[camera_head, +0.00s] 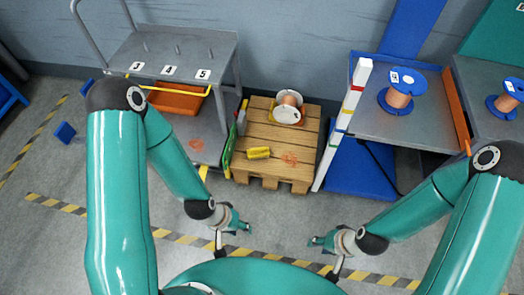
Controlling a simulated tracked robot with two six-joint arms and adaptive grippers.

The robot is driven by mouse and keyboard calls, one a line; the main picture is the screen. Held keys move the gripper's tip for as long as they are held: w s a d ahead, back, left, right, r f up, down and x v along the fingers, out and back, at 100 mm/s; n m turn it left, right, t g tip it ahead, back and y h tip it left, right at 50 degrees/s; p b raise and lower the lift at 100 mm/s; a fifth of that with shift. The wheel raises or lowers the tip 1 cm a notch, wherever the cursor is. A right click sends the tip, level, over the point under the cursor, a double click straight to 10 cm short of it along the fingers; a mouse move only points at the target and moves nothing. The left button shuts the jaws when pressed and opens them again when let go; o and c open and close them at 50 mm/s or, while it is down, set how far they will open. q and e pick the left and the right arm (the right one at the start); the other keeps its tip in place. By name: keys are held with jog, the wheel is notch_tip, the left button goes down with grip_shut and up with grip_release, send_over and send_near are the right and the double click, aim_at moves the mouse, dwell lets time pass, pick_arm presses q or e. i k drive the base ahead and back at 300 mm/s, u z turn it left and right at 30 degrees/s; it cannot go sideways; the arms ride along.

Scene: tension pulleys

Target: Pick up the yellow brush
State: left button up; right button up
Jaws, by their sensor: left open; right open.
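The yellow brush (259,153) appears to be the small yellow object lying on the wooden pallet table, left of its middle. My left gripper (243,228) is open and empty over the floor, in front of the pallet and apart from the brush. My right gripper (316,242) is open and empty, also over the floor, to the right of the left one. Neither gripper touches anything. Fine detail of the brush is too small to tell.
The wooden pallet (272,173) also carries a spool (289,100). A grey cart (188,52) with numbered pegs and an orange bin (177,100) stands left. A blue-framed table (424,128) with a blue spool (405,82) stands right. A white striped post (343,120) borders the pallet.

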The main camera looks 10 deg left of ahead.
aim_at(264, 152)
jog(key=i, duration=0.85)
jog(key=u, duration=0.05)
